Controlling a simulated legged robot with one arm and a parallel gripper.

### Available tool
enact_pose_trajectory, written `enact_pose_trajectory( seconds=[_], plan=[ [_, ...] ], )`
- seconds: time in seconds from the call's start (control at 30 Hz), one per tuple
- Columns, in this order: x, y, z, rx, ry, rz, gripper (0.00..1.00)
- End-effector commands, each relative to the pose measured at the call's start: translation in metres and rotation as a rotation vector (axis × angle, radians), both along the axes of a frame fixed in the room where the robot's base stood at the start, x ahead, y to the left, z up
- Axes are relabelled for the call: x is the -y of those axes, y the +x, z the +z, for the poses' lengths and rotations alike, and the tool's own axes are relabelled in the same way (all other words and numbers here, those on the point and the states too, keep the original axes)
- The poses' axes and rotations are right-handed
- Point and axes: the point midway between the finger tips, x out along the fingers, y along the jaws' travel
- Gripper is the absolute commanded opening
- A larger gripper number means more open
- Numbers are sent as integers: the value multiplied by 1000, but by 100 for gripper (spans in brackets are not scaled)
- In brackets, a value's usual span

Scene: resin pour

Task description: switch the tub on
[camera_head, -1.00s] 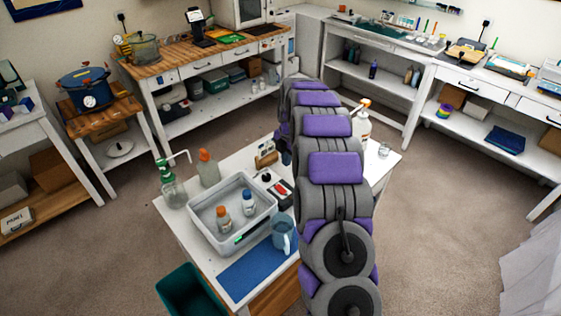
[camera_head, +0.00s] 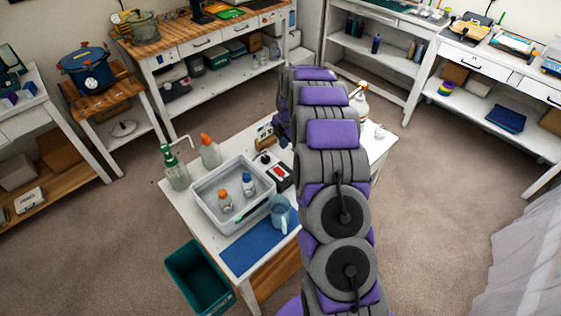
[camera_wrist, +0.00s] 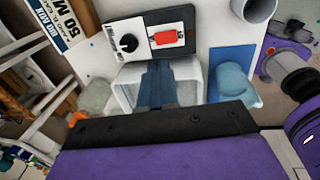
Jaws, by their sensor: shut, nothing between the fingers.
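The white tub (camera_head: 207,217) stands on the white table, with two small bottles, one orange-capped (camera_head: 225,200) and one blue-capped (camera_head: 248,184), inside. Behind it is a dark control panel with a red switch (camera_head: 279,171) and a black knob (camera_head: 265,158). In the wrist view, the red switch (camera_wrist: 166,37) and black knob (camera_wrist: 128,43) show just beyond my gripper (camera_wrist: 157,70). My gripper is shut and empty, in front of part of the tub (camera_wrist: 127,88). The arm hides my gripper in the head view. I cannot tell whether the switch is on.
A blue jug (camera_head: 280,211) stands right of the tub, and also shows in the wrist view (camera_wrist: 234,84). A blue mat (camera_head: 256,247) lies in front. A green bin (camera_head: 199,278) is on the floor.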

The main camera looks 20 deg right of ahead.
Motion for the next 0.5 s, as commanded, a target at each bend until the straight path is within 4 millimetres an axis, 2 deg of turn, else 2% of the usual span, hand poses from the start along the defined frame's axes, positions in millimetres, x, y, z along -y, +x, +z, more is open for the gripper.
enact_pose_trajectory(
  seconds=[0.1, 0.27, 0.37, 0.5],
  plan=[
    [-6, 0, 0, -1, -5, 3, 0],
    [-3, 1, -5, 0, -3, 4, 0],
    [1, 2, -14, -1, 2, 1, 0],
    [4, 4, -35, -2, 5, 2, 0]
  ],
)
